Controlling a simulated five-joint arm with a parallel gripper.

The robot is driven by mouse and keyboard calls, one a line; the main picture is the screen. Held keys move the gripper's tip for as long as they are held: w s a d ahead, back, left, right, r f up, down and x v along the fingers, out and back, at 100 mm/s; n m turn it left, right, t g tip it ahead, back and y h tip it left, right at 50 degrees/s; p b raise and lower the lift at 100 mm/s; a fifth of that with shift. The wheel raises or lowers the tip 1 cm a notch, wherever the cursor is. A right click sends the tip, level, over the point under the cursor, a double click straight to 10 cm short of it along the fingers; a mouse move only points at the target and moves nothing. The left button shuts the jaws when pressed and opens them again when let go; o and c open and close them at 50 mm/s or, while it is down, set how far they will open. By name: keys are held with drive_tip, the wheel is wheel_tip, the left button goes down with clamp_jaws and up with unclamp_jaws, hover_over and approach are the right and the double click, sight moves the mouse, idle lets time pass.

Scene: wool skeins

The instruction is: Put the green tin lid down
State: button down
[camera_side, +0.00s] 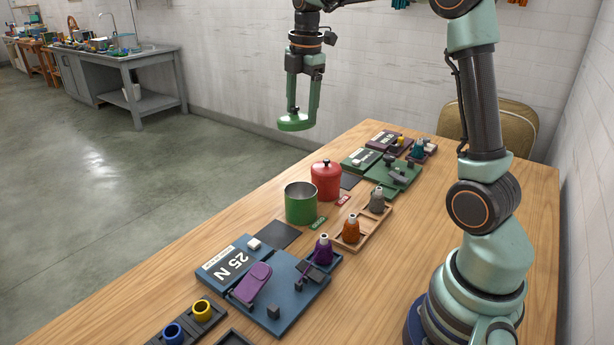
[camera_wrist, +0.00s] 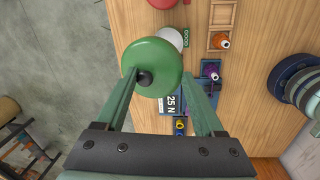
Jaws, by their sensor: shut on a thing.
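My gripper (camera_side: 300,110) is shut on the green tin lid (camera_side: 294,123). It hangs high over the far left edge of the table, clear of everything. In the wrist view, my gripper (camera_wrist: 163,78) has the lid (camera_wrist: 153,58) between its fingers, with a dark knob beside the left fingertip. The open green tin (camera_side: 300,205) stands upright on the table, below and nearer than the lid. In the wrist view the lid partly hides the tin's pale inside (camera_wrist: 174,36).
A red lidded tin (camera_side: 326,182) stands behind the green tin. A dark square pad (camera_side: 279,235) lies in front of it. A wooden tray (camera_side: 362,234) with an orange bottle (camera_side: 351,229) is to its right. A blue board (camera_side: 285,312) lies nearer.

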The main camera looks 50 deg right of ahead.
drive_tip(key=shift+a+r, duration=0.2)
drive_tip(key=shift+r, duration=0.1)
drive_tip(key=s+a+f+m, duration=0.3)
drive_tip(key=a+f, duration=0.1)
drive_tip(key=a, duration=0.3)
drive_tip(key=s+a+f+m, duration=0.2)
drive_tip(key=s+a+f, duration=0.1)
drive_tip(key=a, duration=0.3)
drive_tip(key=n+t, duration=0.1)
drive_tip(key=n, duration=0.5)
hover_over(282, 237)
drive_tip(key=shift+t, duration=0.3)
drive_tip(key=f, duration=1.9)
drive_tip(key=shift+s, duration=0.35)
drive_tip(key=shift+f, duration=0.35)
drive_tip(key=shift+f, duration=0.3)
unclamp_jaws()
